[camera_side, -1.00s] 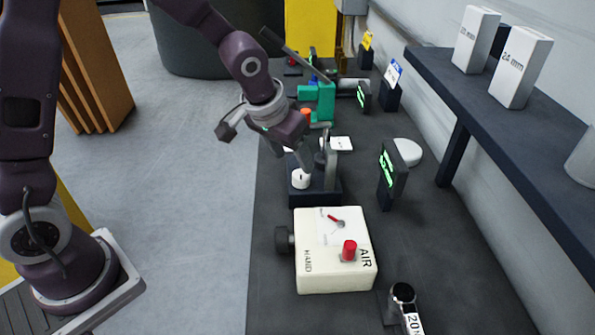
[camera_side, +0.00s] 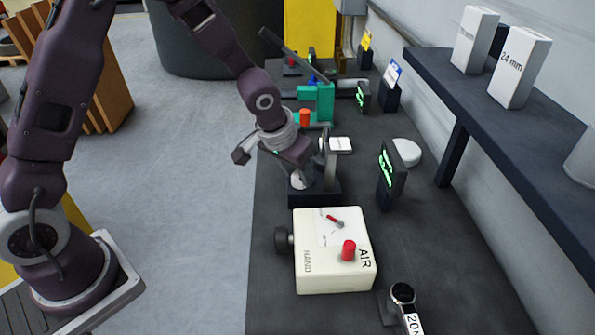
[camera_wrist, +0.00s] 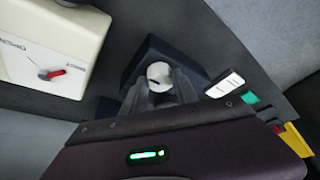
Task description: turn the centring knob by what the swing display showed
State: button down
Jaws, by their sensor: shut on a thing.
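The centring knob (camera_side: 299,183) is a small white round knob on a dark block (camera_side: 325,195) behind the cream box. My gripper (camera_side: 299,174) is down at the knob from above, its fingers shut on it. In the wrist view the knob's white top (camera_wrist: 158,72), with a small dark mark, shows at the tips of my gripper (camera_wrist: 161,88). The swing display, a dark upright panel (camera_side: 398,176) with green characters, stands right of the block. Its reading is too slanted and small to tell.
A cream box (camera_side: 315,275) with a red knob (camera_side: 348,250), marked HAND and AIR, stands just in front of the block. A grey upright piece (camera_side: 331,165) stands close beside my gripper. A teal fixture (camera_side: 325,95) is behind, and a shelf (camera_side: 500,130) overhangs the right.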

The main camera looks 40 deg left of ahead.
jog(key=shift+a+m+h, duration=0.2)
jog(key=shift+m+h, duration=0.1)
jog(key=shift+m, duration=0.4)
jog(key=shift+m+h, duration=0.5)
jog(key=shift+m, duration=0.9)
jog(key=c, duration=0.9)
grip_release()
jog(key=shift+c, duration=0.2)
jog(key=v, duration=0.6)
jog(key=shift+w+r, duration=0.1)
jog(key=shift+r, duration=0.45)
